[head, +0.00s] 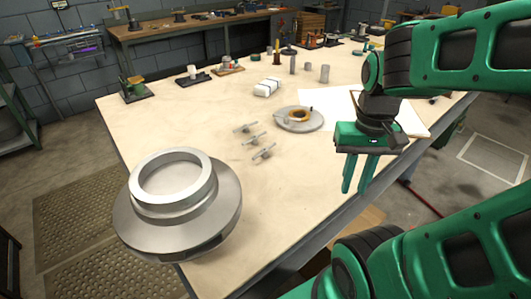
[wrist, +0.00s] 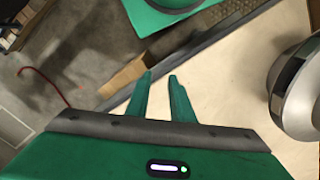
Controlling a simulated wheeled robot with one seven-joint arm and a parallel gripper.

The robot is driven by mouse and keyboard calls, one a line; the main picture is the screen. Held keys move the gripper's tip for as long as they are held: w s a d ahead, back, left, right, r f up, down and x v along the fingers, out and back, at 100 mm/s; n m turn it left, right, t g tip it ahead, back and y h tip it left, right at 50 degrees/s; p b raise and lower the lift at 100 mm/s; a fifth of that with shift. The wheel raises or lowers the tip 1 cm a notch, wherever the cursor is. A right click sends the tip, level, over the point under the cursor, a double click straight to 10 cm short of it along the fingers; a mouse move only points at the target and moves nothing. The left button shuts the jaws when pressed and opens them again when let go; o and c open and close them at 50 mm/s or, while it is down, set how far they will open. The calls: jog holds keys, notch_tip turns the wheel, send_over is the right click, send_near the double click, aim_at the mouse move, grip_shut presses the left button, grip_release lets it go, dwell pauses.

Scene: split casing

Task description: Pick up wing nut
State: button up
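Several grey wing nuts lie in a loose diagonal group on the table; one is the far wing nut (head: 244,128), one the middle wing nut (head: 252,139), and one the near wing nut (head: 264,151). My gripper (head: 356,188) is over the table's right edge, to the right of the wing nuts and apart from them. Its two green fingers point down with a gap between them, and nothing is between them. In the wrist view my gripper (wrist: 161,76) also shows open and empty, over the table edge. No wing nut shows in the wrist view.
A large metal casing (head: 218,219) stands at the table's near left; its side shows in the wrist view (wrist: 296,92). A round flange with a brass-coloured ring (head: 299,119) lies just right of the wing nuts. Cylinders and small parts stand farther back. The table (head: 180,121) left of the wing nuts is clear.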

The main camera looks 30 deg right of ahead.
jog(key=o, duration=0.4)
jog(key=shift+w+d+r+m, duration=0.15)
jog(key=shift+w+r+m, duration=0.25)
jog(key=shift+w+r, duration=0.6)
jog(key=m, duration=0.7)
send_over(265, 153)
jog(key=w, duration=0.2)
notch_tip(265, 153, down, 4)
jog(key=f, duration=0.1)
jog(key=shift+s+d+f, duration=0.15)
jog(key=shift+s+f, duration=0.05)
jog(key=shift+f, duration=2.2)
jog(key=shift+s+d+f, duration=0.1)
jog(key=shift+s+f, duration=0.05)
jog(key=shift+f, duration=2.2)
